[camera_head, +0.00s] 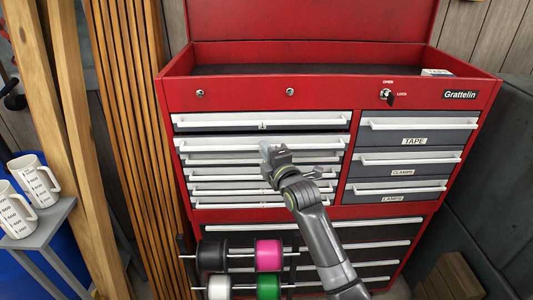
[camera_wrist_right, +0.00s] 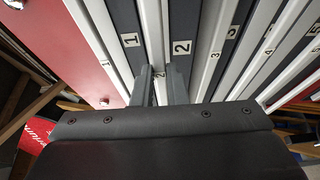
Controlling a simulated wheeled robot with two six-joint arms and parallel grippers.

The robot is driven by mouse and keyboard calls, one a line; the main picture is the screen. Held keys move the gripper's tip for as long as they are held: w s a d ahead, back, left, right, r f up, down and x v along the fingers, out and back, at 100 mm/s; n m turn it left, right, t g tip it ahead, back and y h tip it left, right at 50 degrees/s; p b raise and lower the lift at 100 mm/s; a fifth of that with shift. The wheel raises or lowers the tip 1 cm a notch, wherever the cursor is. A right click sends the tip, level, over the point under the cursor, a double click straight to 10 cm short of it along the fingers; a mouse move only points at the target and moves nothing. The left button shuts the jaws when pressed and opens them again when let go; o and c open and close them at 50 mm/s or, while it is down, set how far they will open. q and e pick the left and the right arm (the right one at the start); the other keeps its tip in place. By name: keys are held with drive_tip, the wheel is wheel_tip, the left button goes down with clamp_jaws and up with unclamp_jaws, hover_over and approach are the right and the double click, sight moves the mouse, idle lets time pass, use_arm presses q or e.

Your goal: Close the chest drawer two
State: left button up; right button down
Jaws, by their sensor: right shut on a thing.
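The red tool chest (camera_head: 330,97) stands ahead with its lid up. Drawer two (camera_head: 215,144) is the second in its left column, and its light handle bar looks a little forward of the drawers below, so it seems slightly pulled out. My right gripper (camera_head: 273,154) is at the middle of that handle. In the wrist view the right gripper (camera_wrist_right: 161,88) has its two fingers on either side of the bar, close to the drawer's "2" label (camera_wrist_right: 180,48). It is shut on the handle. My left gripper is not in view.
Drawer one (camera_head: 260,120) above and the right-column drawers (camera_head: 413,140) look shut. A rack with pink (camera_head: 269,255) and green spools stands low in front. Wooden boards (camera_head: 72,120) lean at left, near a shelf with white mugs (camera_head: 35,179).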

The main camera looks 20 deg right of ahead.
drive_tip(key=shift+w+d+b, duration=0.15)
drive_tip(key=shift+w+b, duration=0.15)
drive_tip(key=shift+w, duration=0.2)
drive_tip(key=shift+w+d+b, duration=0.15)
drive_tip(key=shift+w+b, duration=0.1)
drive_tip(key=shift+w, duration=0.25)
drive_tip(key=shift+w+d, duration=0.1)
drive_tip(key=shift+w, duration=0.2)
drive_tip(key=shift+s+r, duration=0.1)
drive_tip(key=shift+r, duration=0.05)
drive_tip(key=c, duration=1.9)
unclamp_jaws()
drive_tip(key=o, duration=0.5)
drive_tip(key=shift+w+f, duration=0.2)
drive_tip(key=shift+w, duration=0.05)
drive_tip(key=shift+c, duration=0.2)
drive_tip(key=s+d+b, duration=0.2)
drive_tip(key=s+b, duration=0.2)
drive_tip(key=s, duration=1.3)
drive_tip(key=shift+s, duration=0.15)
